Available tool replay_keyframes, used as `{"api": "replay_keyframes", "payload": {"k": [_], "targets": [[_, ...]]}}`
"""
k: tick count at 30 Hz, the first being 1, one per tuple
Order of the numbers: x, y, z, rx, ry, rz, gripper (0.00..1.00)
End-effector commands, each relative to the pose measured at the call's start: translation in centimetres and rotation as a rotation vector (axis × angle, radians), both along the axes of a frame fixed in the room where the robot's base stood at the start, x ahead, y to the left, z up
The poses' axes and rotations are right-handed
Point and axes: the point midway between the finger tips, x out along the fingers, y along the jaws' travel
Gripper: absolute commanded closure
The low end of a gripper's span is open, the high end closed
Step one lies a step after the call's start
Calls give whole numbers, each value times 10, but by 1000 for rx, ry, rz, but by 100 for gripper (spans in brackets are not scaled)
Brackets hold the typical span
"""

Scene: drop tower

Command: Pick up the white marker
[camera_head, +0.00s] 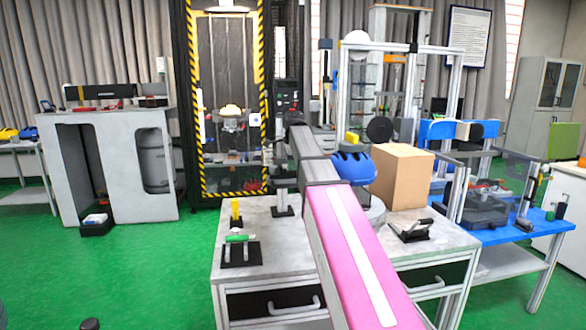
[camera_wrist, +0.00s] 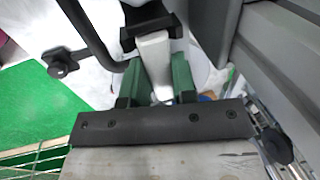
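My arm crosses the head view, and its far end is over the grey workbench (camera_head: 262,262). My gripper cannot be made out clearly in the head view. In the wrist view my gripper (camera_wrist: 150,35) shows as a dark screwed bar with green parts and black ends. A white, bar-shaped piece (camera_wrist: 156,62) lies between the green parts. I cannot tell if it is the white marker, or if my gripper grips it. No other white marker can be made out on the bench.
Toggle clamps stand on the bench, one with a green handle (camera_head: 237,239) and one at right (camera_head: 416,230). A blue table (camera_head: 520,228) adjoins at right. Green floor is free at left.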

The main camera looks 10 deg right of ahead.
Motion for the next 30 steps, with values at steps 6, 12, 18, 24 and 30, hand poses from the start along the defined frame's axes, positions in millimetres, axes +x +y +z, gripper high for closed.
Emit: {"api": "replay_keyframes", "payload": {"k": [6,12,18,24,30], "targets": [[0,0,0,0,1,0,92],[0,0,2,0,0,0,92],[1,0,15,0,-2,0,92],[1,0,46,0,-3,0,92],[-23,38,67,0,-2,3,92]]}}
